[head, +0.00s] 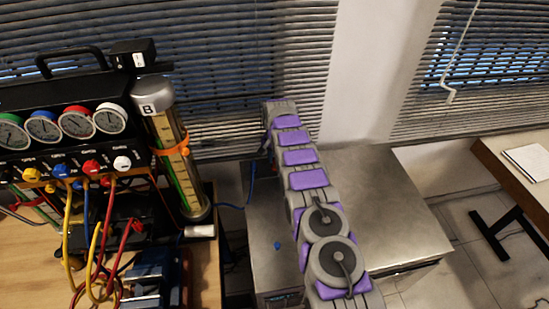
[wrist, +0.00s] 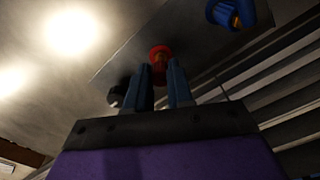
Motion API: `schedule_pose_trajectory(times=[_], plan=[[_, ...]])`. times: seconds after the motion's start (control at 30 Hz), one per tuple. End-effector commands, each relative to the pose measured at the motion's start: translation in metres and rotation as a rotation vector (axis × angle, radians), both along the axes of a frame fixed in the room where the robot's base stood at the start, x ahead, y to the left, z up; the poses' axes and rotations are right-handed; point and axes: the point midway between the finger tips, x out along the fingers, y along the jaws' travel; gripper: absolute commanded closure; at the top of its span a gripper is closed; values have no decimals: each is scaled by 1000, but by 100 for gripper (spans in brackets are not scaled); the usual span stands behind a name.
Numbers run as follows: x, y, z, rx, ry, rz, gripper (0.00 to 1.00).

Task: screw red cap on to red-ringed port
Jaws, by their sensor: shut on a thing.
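In the wrist view, my gripper (wrist: 159,72) has its two dark blue fingers shut on a small red cap (wrist: 159,52) with a brass-coloured middle. The cap sits at the fingertips, in front of a dark grey plate (wrist: 125,65). I cannot make out a separate red-ringed port; it may be hidden behind the cap, and I cannot tell whether cap and port touch. In the head view, my purple and grey arm reaches away toward the window, and the fingers and cap cannot be made out.
A blue ring-shaped part (wrist: 230,12) with brass inside is up and right of the cap. The gauge rig (head: 70,150) with coloured hoses and a clear cylinder (head: 175,150) stand left of my arm. A small blue piece (head: 277,245) lies on the metal cabinet (head: 390,200). Blinds are close behind.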

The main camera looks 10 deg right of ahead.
Motion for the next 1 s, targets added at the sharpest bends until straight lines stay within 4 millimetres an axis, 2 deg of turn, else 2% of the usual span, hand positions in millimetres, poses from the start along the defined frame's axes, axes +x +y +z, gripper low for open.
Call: schedule_pose_trajectory(times=[0.57,1.0], plan=[[0,1,-1,0,0,0,100],[0,1,-12,0,0,0,100]])
